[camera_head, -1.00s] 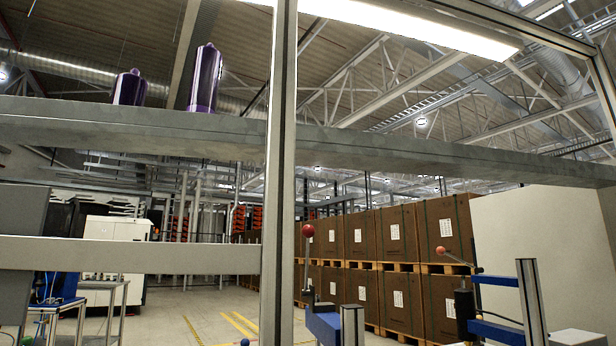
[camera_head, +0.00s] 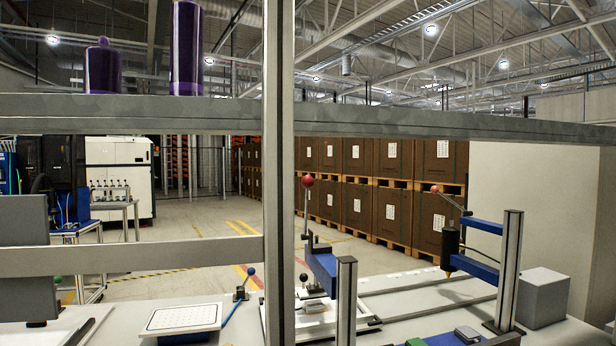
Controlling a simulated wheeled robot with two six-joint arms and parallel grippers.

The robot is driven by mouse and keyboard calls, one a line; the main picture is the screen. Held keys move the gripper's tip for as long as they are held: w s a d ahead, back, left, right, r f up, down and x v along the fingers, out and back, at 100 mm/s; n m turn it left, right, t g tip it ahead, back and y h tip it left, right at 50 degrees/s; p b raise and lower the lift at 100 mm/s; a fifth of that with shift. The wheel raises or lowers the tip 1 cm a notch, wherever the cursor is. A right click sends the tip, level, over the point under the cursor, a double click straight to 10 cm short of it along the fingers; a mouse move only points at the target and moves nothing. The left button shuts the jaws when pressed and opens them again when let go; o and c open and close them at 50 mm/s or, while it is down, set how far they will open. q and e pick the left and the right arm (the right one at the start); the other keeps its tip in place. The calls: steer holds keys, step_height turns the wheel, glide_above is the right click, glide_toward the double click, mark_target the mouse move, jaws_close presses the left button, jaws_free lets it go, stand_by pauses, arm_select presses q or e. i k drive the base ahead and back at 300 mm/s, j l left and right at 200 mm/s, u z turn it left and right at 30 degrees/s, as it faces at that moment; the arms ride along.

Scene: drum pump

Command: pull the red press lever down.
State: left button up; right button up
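A lever with a dark red ball knob (camera_head: 308,181) stands near upright on a blue press (camera_head: 322,268) just right of the central metal post. The press stands over a pale plate on the bench. A second lever with an orange-red ball knob (camera_head: 434,189) slants up to the left from another blue press arm (camera_head: 485,226) on a metal column at the right. Neither of my grippers shows in the head view, and nothing touches either knob.
A metal post (camera_head: 279,120) and a grey shelf beam (camera_head: 400,124) cross the near view. Purple canisters (camera_head: 186,50) stand on the shelf. The bench holds a white dotted tray (camera_head: 183,318), a small blue-knobbed lever (camera_head: 251,271) and a grey box (camera_head: 543,297). Brown crates are stacked behind.

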mark_target(307, 182)
steer(key=l, duration=1.15)
steer(key=k+l, duration=0.1)
steer(key=l, duration=1.05)
